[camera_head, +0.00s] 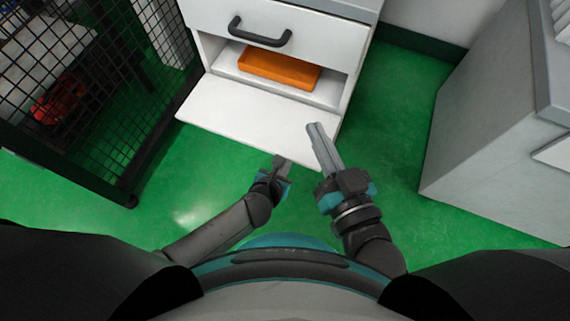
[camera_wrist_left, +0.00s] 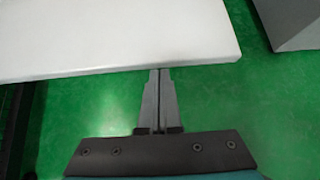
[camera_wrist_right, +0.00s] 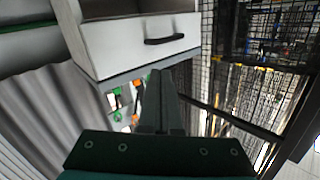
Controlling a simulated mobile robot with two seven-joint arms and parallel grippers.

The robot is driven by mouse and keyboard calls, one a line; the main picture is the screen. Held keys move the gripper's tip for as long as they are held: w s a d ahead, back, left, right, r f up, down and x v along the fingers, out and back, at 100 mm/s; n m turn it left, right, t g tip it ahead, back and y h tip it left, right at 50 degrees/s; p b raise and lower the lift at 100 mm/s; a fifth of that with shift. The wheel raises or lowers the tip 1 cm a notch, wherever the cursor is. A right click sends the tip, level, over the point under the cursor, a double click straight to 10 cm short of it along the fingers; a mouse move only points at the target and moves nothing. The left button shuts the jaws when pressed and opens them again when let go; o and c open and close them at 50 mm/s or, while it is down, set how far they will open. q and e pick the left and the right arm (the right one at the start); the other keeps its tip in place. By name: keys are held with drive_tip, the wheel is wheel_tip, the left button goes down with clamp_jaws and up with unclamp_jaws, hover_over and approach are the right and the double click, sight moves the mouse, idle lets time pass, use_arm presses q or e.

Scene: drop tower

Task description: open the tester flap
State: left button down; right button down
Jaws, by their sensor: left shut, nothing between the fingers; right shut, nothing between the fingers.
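The white tester flap (camera_head: 250,124) hangs folded down and outward from the white cabinet, so the compartment behind it is open. In the left wrist view the flap (camera_wrist_left: 110,38) spans the top of the picture. My left gripper (camera_head: 283,160) is shut and empty, with its tips at the flap's front edge, partly under it in the head view. Whether they touch cannot be told. My right gripper (camera_head: 315,127) is shut and empty, with its tips in front of the flap's right part in the head view. It also shows in the right wrist view (camera_wrist_right: 158,75).
An orange tray (camera_head: 279,68) lies inside the open compartment. A drawer front with a black handle (camera_head: 260,34) is above it. A black mesh fence (camera_head: 90,90) stands at the left. A grey cabinet (camera_head: 490,120) stands at the right, with clear green floor between.

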use_arm(q)
drive_tip(key=shift+r, duration=0.1)
idle(0.4)
